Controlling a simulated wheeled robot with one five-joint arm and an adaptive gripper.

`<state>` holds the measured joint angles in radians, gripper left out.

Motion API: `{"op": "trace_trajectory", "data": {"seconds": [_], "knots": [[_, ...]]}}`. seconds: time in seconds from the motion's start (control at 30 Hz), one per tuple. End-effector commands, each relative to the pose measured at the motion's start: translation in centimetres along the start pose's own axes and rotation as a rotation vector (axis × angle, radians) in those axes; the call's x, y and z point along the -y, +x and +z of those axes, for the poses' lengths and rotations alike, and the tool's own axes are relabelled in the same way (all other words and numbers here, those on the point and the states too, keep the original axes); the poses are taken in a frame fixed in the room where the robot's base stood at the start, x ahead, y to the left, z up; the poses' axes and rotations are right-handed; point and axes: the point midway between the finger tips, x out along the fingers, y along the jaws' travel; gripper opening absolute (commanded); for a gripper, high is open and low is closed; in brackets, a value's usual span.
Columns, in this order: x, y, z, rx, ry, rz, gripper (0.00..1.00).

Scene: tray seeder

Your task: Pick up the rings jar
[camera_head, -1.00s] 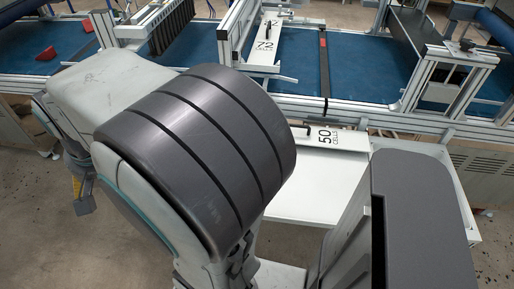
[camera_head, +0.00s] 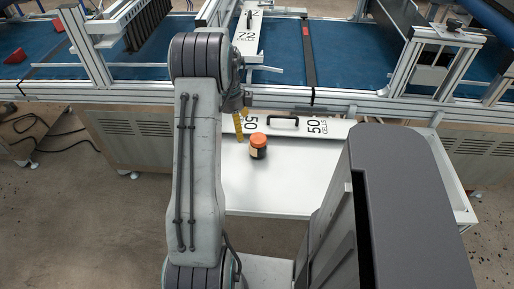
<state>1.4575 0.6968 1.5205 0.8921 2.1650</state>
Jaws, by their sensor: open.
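A small dark jar with an orange lid (camera_head: 258,146) stands upright on the white shelf (camera_head: 290,186). I take it for the rings jar; its label is too small to read. My gripper (camera_head: 240,125) is partly hidden behind my arm. A yellow finger shows just left of the jar, pointing down. The gripper is open and does not hold the jar. I cannot tell whether the finger touches it.
A white plate marked 50 cells (camera_head: 310,128) with a black handle lies behind the jar. Behind it runs the blue conveyor (camera_head: 370,66) in its metal frame, with a plate marked 72 (camera_head: 262,45) across it. The shelf is clear right of the jar.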

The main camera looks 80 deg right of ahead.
Motion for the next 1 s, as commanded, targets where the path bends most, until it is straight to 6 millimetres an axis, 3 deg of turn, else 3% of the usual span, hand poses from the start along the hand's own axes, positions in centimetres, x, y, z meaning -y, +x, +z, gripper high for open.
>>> {"op": "trace_trajectory", "data": {"seconds": [0.1,0.3,0.67,1.0], "knots": [[3.2,2.9,-3.3,-0.013,0.219,0.014,0.93],[5.5,5.1,-6.1,-0.022,0.407,0.021,0.93],[5.8,7.9,-6.3,-0.024,0.438,0.023,0.93],[6.1,11.6,-5.6,-0.024,0.437,0.023,0.93]]}}
